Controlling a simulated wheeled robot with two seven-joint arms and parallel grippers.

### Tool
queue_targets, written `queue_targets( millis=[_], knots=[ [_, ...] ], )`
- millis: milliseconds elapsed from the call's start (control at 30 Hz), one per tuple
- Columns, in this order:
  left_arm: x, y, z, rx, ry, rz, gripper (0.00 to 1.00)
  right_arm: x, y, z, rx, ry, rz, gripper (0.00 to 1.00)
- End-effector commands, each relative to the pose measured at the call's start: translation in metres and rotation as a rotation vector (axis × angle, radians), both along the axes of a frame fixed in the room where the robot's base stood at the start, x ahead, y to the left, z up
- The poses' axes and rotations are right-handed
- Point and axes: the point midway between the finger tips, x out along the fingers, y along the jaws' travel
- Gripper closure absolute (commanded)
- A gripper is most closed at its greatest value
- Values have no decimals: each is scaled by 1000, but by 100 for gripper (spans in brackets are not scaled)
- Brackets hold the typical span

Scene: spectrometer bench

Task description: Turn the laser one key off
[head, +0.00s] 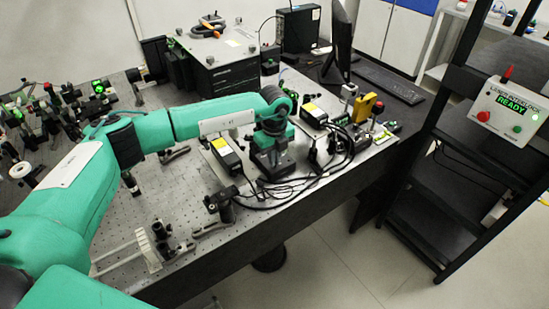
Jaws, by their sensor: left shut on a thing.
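My left arm reaches across the bench from the left, with its wrist bent down. My left gripper (271,162) points down at the bench, between two black boxes with yellow labels. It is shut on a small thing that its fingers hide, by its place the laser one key. I cannot make out the key or which way it is turned. One labelled box (226,156) is just left of the gripper, the other (313,115) is to its right and farther back. My right gripper is not in view.
Black cables (330,165) loop right of the gripper near the bench's front edge. A yellow device (364,107) stands beyond them. A lit READY panel (511,109) hangs on a black rack (440,180) at right. Optics crowd the far left. The floor in front is clear.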

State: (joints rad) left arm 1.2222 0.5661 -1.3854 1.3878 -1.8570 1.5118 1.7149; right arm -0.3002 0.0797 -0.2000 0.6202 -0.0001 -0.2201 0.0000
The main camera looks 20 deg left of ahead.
Motion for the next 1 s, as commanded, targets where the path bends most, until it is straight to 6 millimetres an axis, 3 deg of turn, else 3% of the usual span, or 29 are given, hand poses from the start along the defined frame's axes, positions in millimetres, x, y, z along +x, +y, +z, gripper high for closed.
queue_targets(
  millis=[467,500,600,1000],
  knots=[
    [1,1,2,0,-4,14,100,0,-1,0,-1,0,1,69],
    [1,1,2,0,-4,14,88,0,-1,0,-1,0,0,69],
    [1,0,2,0,-4,13,72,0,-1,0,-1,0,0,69],
    [1,0,10,0,-4,12,72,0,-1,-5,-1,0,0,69]
  ],
)
